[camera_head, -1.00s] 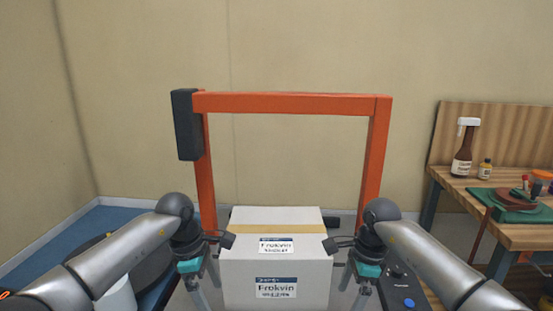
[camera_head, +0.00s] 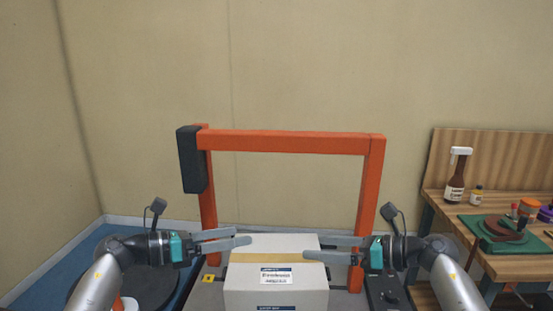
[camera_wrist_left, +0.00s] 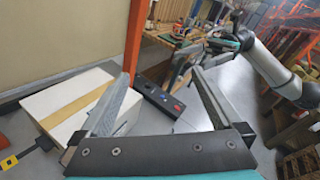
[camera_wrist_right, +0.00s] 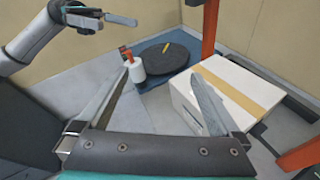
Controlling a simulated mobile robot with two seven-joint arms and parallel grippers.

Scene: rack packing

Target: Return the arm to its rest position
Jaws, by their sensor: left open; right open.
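My left gripper (camera_head: 244,238) is open and empty, pointing right, level with the top of the white box. My right gripper (camera_head: 306,247) is open and empty, pointing left towards it. The fingertips of the two are apart, with a gap between them. The white box (camera_head: 270,298) with tan tape and printed labels stands between and below them. It also shows in the left wrist view (camera_wrist_left: 60,94) and the right wrist view (camera_wrist_right: 205,112). Nothing shows between the fingers in the left wrist view (camera_wrist_left: 160,75) or the right wrist view (camera_wrist_right: 160,72).
An orange frame (camera_head: 290,142) with a black unit (camera_head: 190,160) stands behind the box. A wooden bench (camera_head: 435,197) with bottles is on the right. A black control box with buttons (camera_wrist_left: 158,100) is beside the box. A round black platform (camera_wrist_right: 167,60) is on the other side.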

